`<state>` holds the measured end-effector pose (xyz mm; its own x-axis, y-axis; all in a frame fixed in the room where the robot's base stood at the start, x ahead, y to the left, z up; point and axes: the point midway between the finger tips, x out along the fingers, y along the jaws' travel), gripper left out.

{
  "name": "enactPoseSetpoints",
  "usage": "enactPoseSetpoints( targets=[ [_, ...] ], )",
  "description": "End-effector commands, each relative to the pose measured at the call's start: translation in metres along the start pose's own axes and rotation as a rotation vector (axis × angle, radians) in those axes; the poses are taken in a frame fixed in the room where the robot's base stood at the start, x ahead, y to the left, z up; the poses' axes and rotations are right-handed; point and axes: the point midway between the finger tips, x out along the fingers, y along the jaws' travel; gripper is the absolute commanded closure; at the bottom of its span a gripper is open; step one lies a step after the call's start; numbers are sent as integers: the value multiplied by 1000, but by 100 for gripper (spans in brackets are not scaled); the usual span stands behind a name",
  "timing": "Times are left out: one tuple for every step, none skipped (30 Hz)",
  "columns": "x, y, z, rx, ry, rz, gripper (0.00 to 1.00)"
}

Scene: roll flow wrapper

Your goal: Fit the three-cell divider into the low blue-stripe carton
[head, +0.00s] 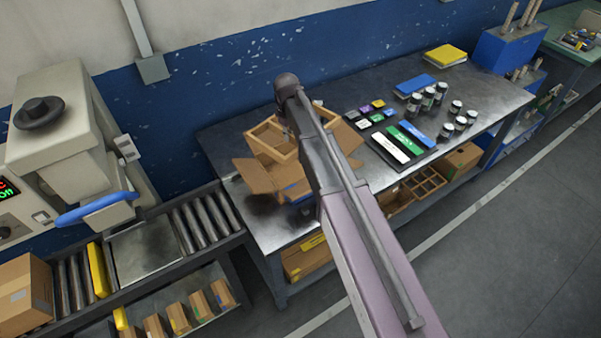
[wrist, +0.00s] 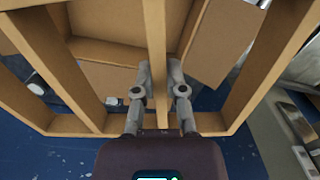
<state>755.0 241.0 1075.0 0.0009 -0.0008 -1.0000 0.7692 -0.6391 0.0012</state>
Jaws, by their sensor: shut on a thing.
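The tan divider (head: 262,134), an open frame with inner walls, is above the open cardboard carton. My gripper (wrist: 160,92) is shut on one of its walls (wrist: 156,45), with one finger on each side. The carton (head: 258,178) stands on the steel table with its flaps spread outward; a bit of blue shows low on its front. In the wrist view, carton flaps (wrist: 222,50) show through and beyond the divider. The divider looks tilted against the carton in the head view. My arm hides part of the carton, and I cannot tell whether the two touch.
A dark tray (head: 405,140) with coloured blocks lies right of the carton. Several jars (head: 428,98) and a blue book (head: 415,86) stand farther right. A roller conveyor (head: 205,222) runs at left. Another divider (head: 425,184) lies on the lower shelf. The table's front left is clear.

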Motion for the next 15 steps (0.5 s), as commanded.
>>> enactPoseSetpoints(
  targets=[
    [10,3,-2,16,0,1,100],
    [14,5,-2,29,0,1,100],
    [19,7,-3,45,0,2,100],
    [23,8,-4,60,0,2,100],
    [27,10,-5,75,0,2,100],
    [33,12,-7,95,0,3,100],
    [37,14,-8,111,0,3,100],
    [41,16,-9,127,0,4,100],
    [47,18,-10,148,0,4,100],
    [51,20,-11,164,0,5,100],
    [54,22,-12,178,0,5,100],
    [59,24,-13,198,0,6,100],
    [62,25,-13,210,0,6,100],
    [64,26,-14,222,0,7,100],
    [67,28,-15,237,0,7,100]
  ],
)
